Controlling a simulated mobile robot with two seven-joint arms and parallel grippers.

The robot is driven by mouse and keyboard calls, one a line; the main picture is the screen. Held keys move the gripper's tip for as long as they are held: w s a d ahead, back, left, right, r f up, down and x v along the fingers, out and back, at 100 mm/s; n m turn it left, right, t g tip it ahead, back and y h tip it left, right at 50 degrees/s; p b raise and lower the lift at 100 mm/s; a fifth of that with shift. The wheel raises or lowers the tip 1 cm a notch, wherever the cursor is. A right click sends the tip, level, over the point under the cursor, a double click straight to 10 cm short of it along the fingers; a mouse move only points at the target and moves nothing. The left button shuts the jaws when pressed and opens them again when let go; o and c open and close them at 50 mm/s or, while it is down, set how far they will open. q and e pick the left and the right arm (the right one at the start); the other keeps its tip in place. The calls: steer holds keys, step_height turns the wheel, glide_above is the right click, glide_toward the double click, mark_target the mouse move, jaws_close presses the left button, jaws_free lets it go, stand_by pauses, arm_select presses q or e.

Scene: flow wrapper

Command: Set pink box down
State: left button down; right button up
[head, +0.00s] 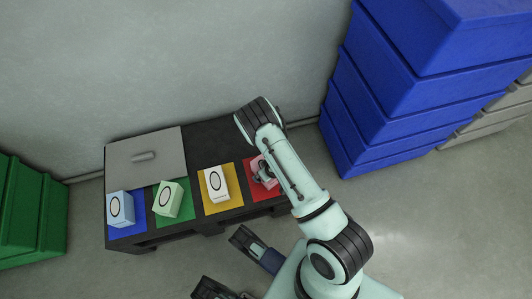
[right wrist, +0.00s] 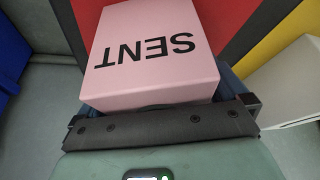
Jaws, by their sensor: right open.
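The pink box (head: 262,168) sits on the red square (head: 254,194) at the right end of the dark table, partly hidden by my right arm. In the right wrist view the pink box (right wrist: 155,55) fills the middle, with "SENT" upside down on its face. My right gripper (head: 266,176) is at the box; its jaws are open around it, and the fingertips are mostly hidden behind the box. The red square (right wrist: 215,22) shows behind the box. My left gripper (head: 228,262) is at the bottom, open and empty, away from the table.
A white box (head: 216,184) stands on a yellow square next to the red one. A green box (head: 168,200) and a light blue box (head: 121,209) stand further left. A grey panel with a handle (head: 143,155) lies behind them. Blue crates (head: 400,90) stand right, green crates (head: 30,215) left.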

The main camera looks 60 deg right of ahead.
steer(key=p+v, duration=0.2)
steer(key=v, duration=0.4)
steer(key=shift+r, duration=0.25)
steer(key=p+v, duration=0.1)
steer(key=v, duration=0.3)
steer(key=shift+r+p, duration=0.2)
steer(key=shift+p, duration=0.2)
steer(key=shift+s+a+r, duration=0.1)
steer(key=shift+s+r, duration=0.25)
steer(key=shift+r, duration=0.25)
arm_select(q)
step_height(320, 180, up, 6)
steer(key=w+d+t, duration=0.1)
steer(key=d, duration=0.1)
steer(key=shift+w+d+h, duration=0.15)
steer(key=shift+w+h, duration=0.15)
steer(key=shift+w, duration=0.1)
arm_select(e)
steer(key=s+a+f+g+y, duration=0.1)
steer(key=a+y, duration=0.1)
steer(key=a, duration=0.8)
steer(key=s+a+f+m+g+y, duration=0.1)
steer(key=a+f, duration=0.1)
steer(key=a, duration=0.8)
steer(key=shift+y, duration=0.4)
arm_select(q)
steer(key=shift+r, duration=0.15)
